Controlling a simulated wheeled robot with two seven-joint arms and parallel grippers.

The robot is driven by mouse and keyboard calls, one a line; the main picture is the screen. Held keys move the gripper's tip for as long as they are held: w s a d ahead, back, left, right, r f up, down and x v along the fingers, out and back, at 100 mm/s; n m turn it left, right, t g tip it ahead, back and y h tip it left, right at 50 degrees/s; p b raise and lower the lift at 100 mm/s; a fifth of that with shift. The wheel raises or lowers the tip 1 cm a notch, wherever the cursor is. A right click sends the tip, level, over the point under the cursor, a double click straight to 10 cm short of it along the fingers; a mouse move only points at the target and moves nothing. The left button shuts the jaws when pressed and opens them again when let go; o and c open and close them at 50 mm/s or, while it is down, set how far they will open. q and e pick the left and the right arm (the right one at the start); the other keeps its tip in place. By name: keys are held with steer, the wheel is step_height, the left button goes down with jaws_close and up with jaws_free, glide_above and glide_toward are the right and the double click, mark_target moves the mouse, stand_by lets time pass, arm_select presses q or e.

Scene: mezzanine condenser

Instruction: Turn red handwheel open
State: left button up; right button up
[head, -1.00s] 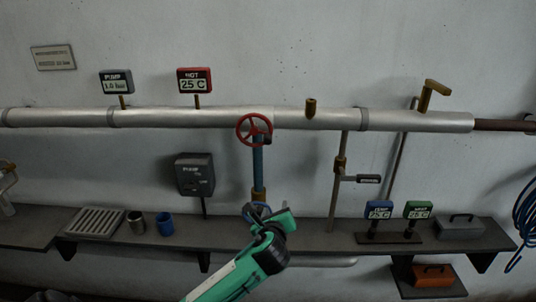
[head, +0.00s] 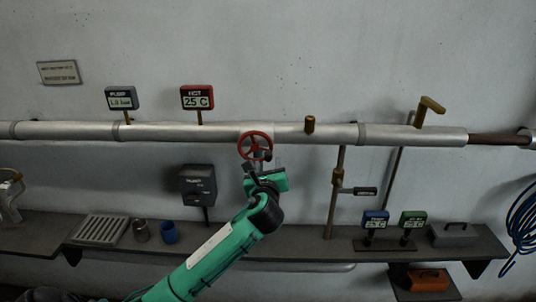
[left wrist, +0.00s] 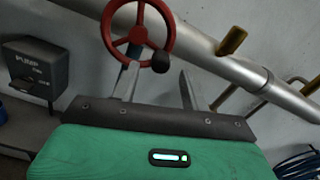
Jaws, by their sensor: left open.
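The red handwheel (head: 255,147) is mounted at the front of the silver pipe, above the shelf. It has spokes and a dark knob on its rim. In the left wrist view the handwheel (left wrist: 138,27) is just beyond my fingers, with the knob (left wrist: 161,62) at its lower right. My left gripper (head: 259,163) is open, just below the handwheel. In the left wrist view its two fingers (left wrist: 158,82) stand apart, one under the wheel and one right of the knob; whether either touches the wheel cannot be told. My right gripper is not in view.
The silver pipe (head: 190,131) runs across the wall, with a brass stub (head: 309,124) right of the wheel. A pump box (head: 197,184) hangs at left. The shelf (head: 300,248) holds a blue cup (head: 169,232), a metal cup (head: 141,230) and small gauges (head: 375,220).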

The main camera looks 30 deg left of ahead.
mark_target(268, 159)
arm_select(q)
steer(key=shift+p+x, duration=0.45)
steer(key=shift+x, duration=1.3)
steer(key=shift+d, duration=0.1)
steer(key=c, duration=1)
